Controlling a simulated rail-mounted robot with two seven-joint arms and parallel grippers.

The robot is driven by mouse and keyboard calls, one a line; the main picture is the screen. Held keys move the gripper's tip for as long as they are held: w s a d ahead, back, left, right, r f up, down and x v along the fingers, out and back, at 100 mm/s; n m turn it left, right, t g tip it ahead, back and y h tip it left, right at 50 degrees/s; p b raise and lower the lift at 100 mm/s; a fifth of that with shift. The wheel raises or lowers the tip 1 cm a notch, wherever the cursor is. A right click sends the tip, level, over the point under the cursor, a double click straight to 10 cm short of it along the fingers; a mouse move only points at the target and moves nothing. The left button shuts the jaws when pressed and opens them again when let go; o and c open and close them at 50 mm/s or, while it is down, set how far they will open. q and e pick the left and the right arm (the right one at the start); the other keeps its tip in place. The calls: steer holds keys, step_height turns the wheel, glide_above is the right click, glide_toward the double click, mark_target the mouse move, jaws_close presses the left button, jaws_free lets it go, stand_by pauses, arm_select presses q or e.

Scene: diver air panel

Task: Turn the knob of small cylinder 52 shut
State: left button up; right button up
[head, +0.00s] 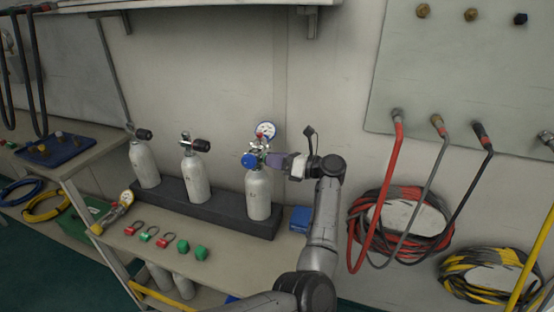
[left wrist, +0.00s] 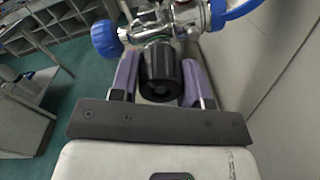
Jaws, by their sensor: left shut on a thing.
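Three small silver cylinders stand upright in a dark rack. Their labels are too small to read, so I cannot tell which is 52. My left gripper (head: 278,161) is at the valve of the rightmost cylinder (head: 258,195), coming from its right side. In the left wrist view its purple fingers (left wrist: 157,82) lie on both sides of a black knob (left wrist: 158,65), shut on it. A blue knob (left wrist: 105,39) sits on the valve's left; it also shows in the head view (head: 248,160). A gauge (head: 265,130) stands above this valve. My right gripper is not in view.
The dark rack (head: 230,217) rests on a bench (head: 215,266). The middle (head: 195,175) and left cylinders (head: 144,165) stand beside the held one. Red and green small parts lie in front. A blue box (head: 300,218) is right of the rack; coiled hoses (head: 430,222) hang on the right wall.

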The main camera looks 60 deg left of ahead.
arm_select(q)
steer(key=m+p, duration=0.4)
steer(key=m, duration=0.1)
steer(key=shift+w+r+m, duration=0.1)
steer(key=shift+r+m, duration=0.1)
steer(key=shift+m, duration=0.1)
steer(key=m+p, duration=0.4)
steer(key=m, duration=0.1)
steer(key=shift+f+h+p, duration=0.1)
steer(key=shift+h+p, duration=0.2)
steer(key=m+p, duration=0.3)
steer(key=m, duration=0.2)
steer(key=shift+a+m+p, duration=0.1)
steer(key=shift+m+p, duration=0.2)
steer(key=m+p, duration=0.2)
steer(key=m, duration=0.1)
steer(key=shift+f+m+g, duration=0.2)
steer(key=shift+m+g, duration=0.1)
steer(key=shift+m+p, duration=0.35)
steer(key=shift+m, duration=0.45)
steer(key=shift+f, duration=0.1)
steer(key=o, duration=0.9)
